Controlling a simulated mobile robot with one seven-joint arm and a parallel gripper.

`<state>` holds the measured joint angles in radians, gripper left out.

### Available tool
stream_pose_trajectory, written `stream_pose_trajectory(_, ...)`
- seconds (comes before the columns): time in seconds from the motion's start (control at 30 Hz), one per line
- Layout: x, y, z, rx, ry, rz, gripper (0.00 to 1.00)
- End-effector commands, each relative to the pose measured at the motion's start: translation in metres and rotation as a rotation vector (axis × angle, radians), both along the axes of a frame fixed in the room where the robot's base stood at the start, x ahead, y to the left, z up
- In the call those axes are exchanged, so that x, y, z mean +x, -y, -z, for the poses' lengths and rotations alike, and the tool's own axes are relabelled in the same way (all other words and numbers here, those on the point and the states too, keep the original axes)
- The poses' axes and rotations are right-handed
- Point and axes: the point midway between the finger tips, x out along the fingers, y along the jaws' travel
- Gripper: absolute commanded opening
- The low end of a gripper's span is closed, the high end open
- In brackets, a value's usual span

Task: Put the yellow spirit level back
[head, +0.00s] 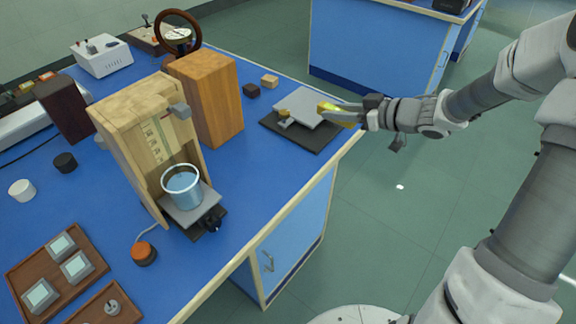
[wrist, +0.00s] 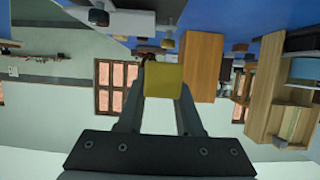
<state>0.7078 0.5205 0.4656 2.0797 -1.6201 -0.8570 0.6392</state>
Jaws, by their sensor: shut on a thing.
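The yellow spirit level (head: 327,106) is held in my gripper (head: 346,112), over the right side of a grey plate (head: 301,101) on a dark mat (head: 318,141). In the wrist view, the spirit level (wrist: 163,80) shows as a yellow block between the two fingers of my gripper (wrist: 161,95), which are shut on it. I cannot tell whether the level touches the plate. A small brass-coloured piece (head: 285,119) sits at the plate's left front side.
A tall wooden block (head: 207,98) and a wooden stand (head: 128,130) with a blue-filled beaker (head: 182,188) stand left of the mat. Small dark (head: 251,90) and wooden (head: 270,81) blocks lie behind it. The blue bench's edge is close on the mat's right.

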Motion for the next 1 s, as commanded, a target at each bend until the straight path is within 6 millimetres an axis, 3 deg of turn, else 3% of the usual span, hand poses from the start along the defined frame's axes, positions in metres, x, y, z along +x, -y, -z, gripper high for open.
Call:
stream_pose_trajectory(0.17, -0.006, -0.012, 0.012, 0.001, -0.002, -0.005, 0.0)
stream_pose_trajectory(0.6, -0.039, -0.097, 0.068, -0.001, -0.001, -0.005, 0.0)
stream_pose_trajectory(0.87, -0.043, -0.109, 0.076, -0.001, 0.0, -0.002, 0.0)
stream_pose_trajectory(1.0, -0.043, -0.109, 0.095, 0.001, -0.003, -0.002, 0.0)
